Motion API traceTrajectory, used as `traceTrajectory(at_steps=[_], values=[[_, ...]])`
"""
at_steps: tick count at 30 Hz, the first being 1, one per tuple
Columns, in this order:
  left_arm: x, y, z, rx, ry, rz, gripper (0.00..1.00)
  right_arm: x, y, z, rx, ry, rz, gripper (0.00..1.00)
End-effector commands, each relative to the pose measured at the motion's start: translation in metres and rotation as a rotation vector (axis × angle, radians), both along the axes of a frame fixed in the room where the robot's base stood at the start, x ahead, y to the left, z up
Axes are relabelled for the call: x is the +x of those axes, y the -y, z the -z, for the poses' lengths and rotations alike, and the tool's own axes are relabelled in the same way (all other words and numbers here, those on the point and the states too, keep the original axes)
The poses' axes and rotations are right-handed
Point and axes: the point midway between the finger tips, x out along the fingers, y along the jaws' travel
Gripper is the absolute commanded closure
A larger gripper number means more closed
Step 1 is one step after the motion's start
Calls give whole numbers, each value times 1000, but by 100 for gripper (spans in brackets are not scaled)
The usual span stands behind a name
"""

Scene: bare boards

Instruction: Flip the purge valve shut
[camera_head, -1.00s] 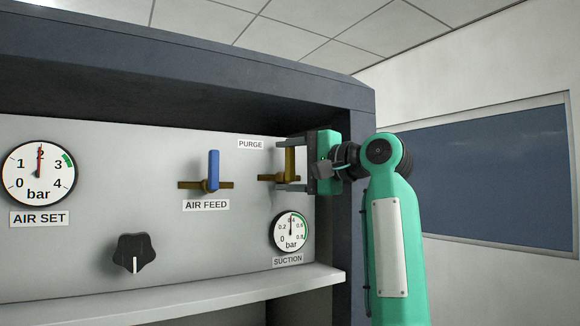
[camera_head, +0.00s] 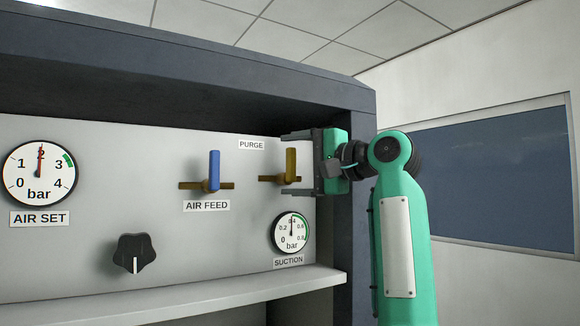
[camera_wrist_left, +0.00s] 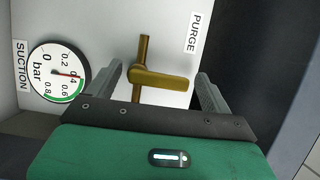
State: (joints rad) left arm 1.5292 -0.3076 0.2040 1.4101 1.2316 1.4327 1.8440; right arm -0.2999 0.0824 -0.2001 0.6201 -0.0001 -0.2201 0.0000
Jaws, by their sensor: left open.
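The purge valve has a brass-yellow lever handle (camera_head: 291,162) that stands upright, square to its short horizontal brass pipe (camera_head: 272,180). In the left wrist view the picture is turned, and the handle (camera_wrist_left: 160,80) points right, toward the PURGE label (camera_wrist_left: 194,32). My left gripper (camera_head: 286,164) is open, one finger above and one below the handle's level. The handle shows between the fingers, with gaps to both in the left wrist view (camera_wrist_left: 160,85). Nothing is held. My right gripper is not in view.
Left of it is the AIR FEED valve with an upright blue handle (camera_head: 214,168). The suction gauge (camera_head: 291,232) sits just below, and a black knob (camera_head: 135,253) lower left. A shelf ledge (camera_head: 200,297) runs below; a dark cabinet frame (camera_head: 361,180) stands at the right.

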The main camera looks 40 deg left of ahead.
Motion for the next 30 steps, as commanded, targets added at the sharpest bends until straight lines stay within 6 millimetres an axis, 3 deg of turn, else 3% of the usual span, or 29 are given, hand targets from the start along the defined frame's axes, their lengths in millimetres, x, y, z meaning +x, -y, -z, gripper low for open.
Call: traceTrajectory(at_steps=[9,15,21,30], values=[[0,71,2,4,1,5,16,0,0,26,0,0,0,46],[0,108,0,6,3,2,16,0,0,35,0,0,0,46],[-1,125,-2,4,4,1,16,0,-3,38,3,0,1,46],[0,127,-2,4,3,2,16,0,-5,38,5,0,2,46]])
